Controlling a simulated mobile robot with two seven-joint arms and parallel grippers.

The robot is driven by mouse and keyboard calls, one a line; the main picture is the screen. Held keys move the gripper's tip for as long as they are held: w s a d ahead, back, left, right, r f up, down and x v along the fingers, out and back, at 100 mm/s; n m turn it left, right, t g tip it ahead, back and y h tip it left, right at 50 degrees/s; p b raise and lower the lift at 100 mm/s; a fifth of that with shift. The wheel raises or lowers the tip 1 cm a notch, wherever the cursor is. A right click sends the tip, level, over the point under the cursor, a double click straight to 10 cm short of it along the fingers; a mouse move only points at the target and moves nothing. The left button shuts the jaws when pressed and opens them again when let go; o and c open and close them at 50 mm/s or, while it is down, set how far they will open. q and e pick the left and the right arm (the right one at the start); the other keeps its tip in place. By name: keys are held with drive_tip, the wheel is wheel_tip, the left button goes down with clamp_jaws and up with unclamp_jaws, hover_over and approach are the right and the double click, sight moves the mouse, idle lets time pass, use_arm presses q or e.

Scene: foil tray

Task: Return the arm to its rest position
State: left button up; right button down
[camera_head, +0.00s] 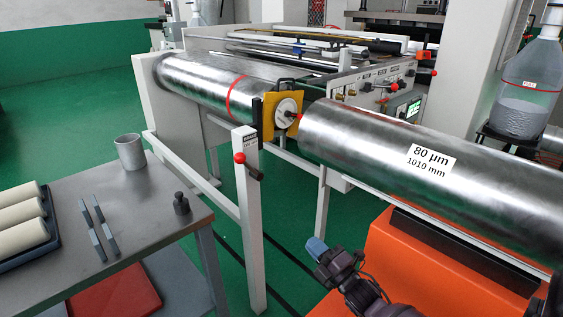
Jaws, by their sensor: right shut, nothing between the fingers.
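My right gripper (317,247) shows low in the middle of the head view, with a small blue tip and a dark wrist behind it. Its arm comes in from the bottom right. It is shut and empty, in front of the left end of the orange base (385,255) under the large foil roll (420,160). I cannot tell how near it is to the orange surface. The roll carries a label reading 80 µm, 1010 mm. My left gripper is out of view.
A second foil roll (205,85) lies on the machine behind, near a yellow plate (268,112). A white post (250,220) with a red-knobbed lever stands left of the gripper. A grey table (95,195) holds a cup (130,152), rollers and small tools. Green floor shows between.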

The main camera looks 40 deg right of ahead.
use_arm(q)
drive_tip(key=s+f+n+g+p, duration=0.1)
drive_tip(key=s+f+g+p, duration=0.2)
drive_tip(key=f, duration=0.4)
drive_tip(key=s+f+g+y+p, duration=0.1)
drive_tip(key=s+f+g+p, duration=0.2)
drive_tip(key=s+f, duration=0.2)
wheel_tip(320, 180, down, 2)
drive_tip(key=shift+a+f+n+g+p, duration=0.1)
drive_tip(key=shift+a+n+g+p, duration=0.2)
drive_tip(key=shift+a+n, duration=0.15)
use_arm(e)
drive_tip(key=s+a+f+m+g, duration=0.2)
drive_tip(key=s+a+m+g, duration=0.3)
drive_tip(key=s, duration=0.6)
drive_tip(key=s+a+f+m+g, duration=0.3)
drive_tip(key=s+a+m+g, duration=0.2)
drive_tip(key=s+a+m, duration=0.4)
drive_tip(key=s+m, duration=0.1)
drive_tip(key=m, duration=0.1)
drive_tip(key=shift+s+a+m, duration=0.25)
drive_tip(key=shift+s+m, duration=0.05)
drive_tip(key=shift+s, duration=0.1)
drive_tip(key=shift+s+d+h, duration=0.1)
drive_tip(key=shift+h, duration=0.2)
